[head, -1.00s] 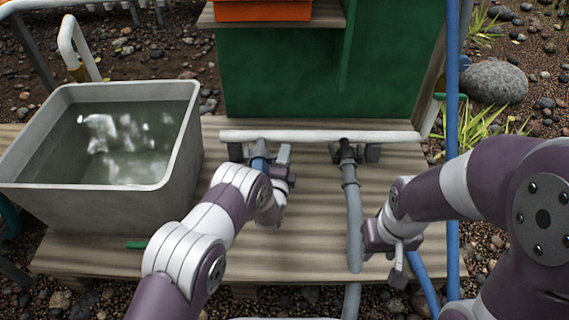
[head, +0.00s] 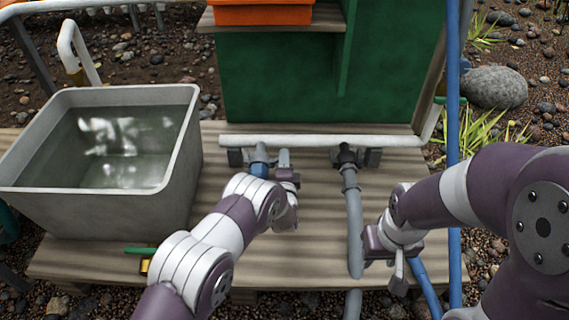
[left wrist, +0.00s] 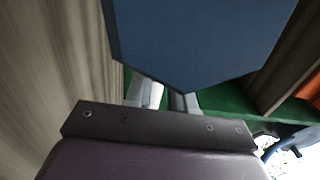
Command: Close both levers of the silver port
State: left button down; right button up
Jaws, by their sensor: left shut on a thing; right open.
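The silver port (head: 260,153) sits on the white cross pipe, with a short blue hose end (head: 259,170) below it. My left gripper (head: 284,162) is just right of it, shut on a small part at the port's right side, where a lever would sit. The grip itself is hidden, and I cannot tell the levers' positions. In the left wrist view a large dark blue faceted piece (left wrist: 195,40) blocks most of the fingers; only pale finger parts show below it. My right gripper (head: 382,254) is open, right of the grey hose, away from the port.
A black port (head: 346,157) with a grey hose (head: 355,215) is on the same white pipe (head: 320,140), to the right. A grey water tub (head: 60,215) stands at left on the plank deck (head: 310,250). A green panel (head: 290,80) rises behind. A blue upright pole (head: 453,190) is at right.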

pick_arm(q)
jog(key=y, duration=0.1)
jog(key=n+y+b, duration=0.1)
jog(key=shift+w+f+n+y, duration=0.25)
jog(key=shift+f+n+y, duration=0.05)
jog(key=shift+n+y, duration=0.1)
jog(key=n+g+y+b, duration=0.1)
jog(key=y+b, duration=0.1)
jog(key=n+g+y+b, duration=0.1)
jog(key=n+y+b, duration=0.1)
jog(key=w+a+n+y+b, duration=0.1)
jog(key=y+b, duration=0.1)
jog(key=shift+f+n+g+y, duration=0.15)
jog(key=shift+n+g+y, duration=0.15)
jog(key=shift+g+y, duration=0.1)
jog(key=shift+w+a+n+y+b, duration=0.1)
jog(key=shift+n+y+b, duration=0.2)
jog(key=shift+y+b, duration=0.15)
jog(key=shift+w+a+r+n+g+y+b, duration=0.15)
jog(key=shift+n+g+y+b, duration=0.1)
jog(key=shift+n+g+y, duration=0.2)
jog(key=shift+s+a+r+n+g+y+b, duration=0.1)
jog(key=shift+r+n+g+y+b, duration=0.1)
jog(key=shift+n+g+y, duration=0.3)
jog(key=shift+w+a+g+y, duration=0.1)
jog(key=shift+g+y, duration=0.2)
jog(key=shift+g, duration=0.05)
jog(key=c, duration=1)
grip_release()
jog(key=shift+c, duration=0.2)
